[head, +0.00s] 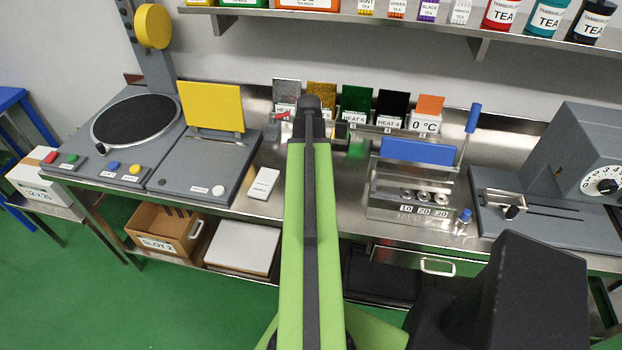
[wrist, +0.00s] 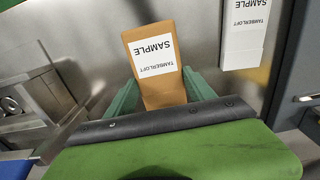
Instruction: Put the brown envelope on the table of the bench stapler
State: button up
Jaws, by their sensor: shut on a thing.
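The brown envelope (wrist: 148,38), with a white SAMPLE label, shows in the wrist view between the two green fingers of my gripper (wrist: 160,86). My gripper is shut on its lower end in that view. I cannot tell whether the envelope touches the steel bench. In the head view my green arm hides the gripper and envelope. No stapler is clearly labelled. A grey machine with a dial (head: 592,165) and a slotted flat bed (head: 556,216) stands at the right. I cannot tell whether it is the bench stapler.
A white sample packet (head: 264,183) lies left of my arm; it also shows in the wrist view (wrist: 245,35). A yellow-plated grey device (head: 212,106) stands left. A steel fixture with a blue plate (head: 417,150) and lever stands right. Heat cards (head: 356,104) line the back.

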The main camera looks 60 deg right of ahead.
jog(key=shift+f+b, duration=2.15)
jog(key=shift+f, duration=0.05)
jog(key=o, duration=1.3)
jog(key=shift+r, duration=0.1)
notch_tip(320, 180, up, 12)
jog(key=p, duration=1.2)
jog(key=shift+r+p, duration=0.25)
jog(key=shift+p, duration=0.15)
jog(key=shift+f, duration=0.1)
